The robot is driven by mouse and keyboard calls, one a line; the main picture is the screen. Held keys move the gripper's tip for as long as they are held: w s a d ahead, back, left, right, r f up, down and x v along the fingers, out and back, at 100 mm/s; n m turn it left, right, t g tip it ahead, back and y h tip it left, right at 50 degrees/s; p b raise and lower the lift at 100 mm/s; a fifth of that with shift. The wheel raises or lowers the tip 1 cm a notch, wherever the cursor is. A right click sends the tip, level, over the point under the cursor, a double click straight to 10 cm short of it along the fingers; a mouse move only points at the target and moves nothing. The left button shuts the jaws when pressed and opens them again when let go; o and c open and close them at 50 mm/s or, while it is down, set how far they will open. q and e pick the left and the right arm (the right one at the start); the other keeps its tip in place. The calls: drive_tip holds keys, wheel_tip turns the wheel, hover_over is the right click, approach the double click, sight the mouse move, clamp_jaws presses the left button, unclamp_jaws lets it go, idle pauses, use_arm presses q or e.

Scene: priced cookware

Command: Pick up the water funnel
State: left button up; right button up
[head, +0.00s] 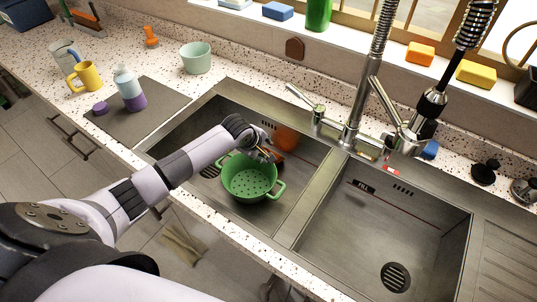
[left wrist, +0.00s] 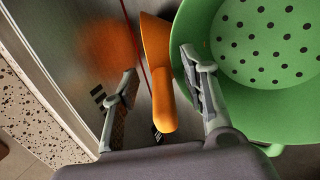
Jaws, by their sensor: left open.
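An orange funnel-like piece (left wrist: 158,70), with a narrow rounded end and a flared far part, lies in the left sink basin against the green colander (left wrist: 270,45). In the head view the orange piece (head: 275,156) is mostly hidden by my gripper, behind the colander (head: 250,178). My left gripper (head: 264,153) is open, reaching down into the basin. In the left wrist view its fingers (left wrist: 158,72) stand apart on either side of the orange piece, with the right finger overlapping the colander's edge. Contact with either cannot be told. My right gripper is not in view.
The sink's metal rim (head: 292,229) and back wall enclose the space. A tall faucet (head: 352,125) stands behind the divider. The right basin (head: 375,225) is empty. A purple-and-blue bottle (head: 130,90), yellow mug (head: 85,76) and pale green bowl (head: 196,58) stand left.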

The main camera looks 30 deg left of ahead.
use_arm(q)
clamp_jaws()
idle(0.5)
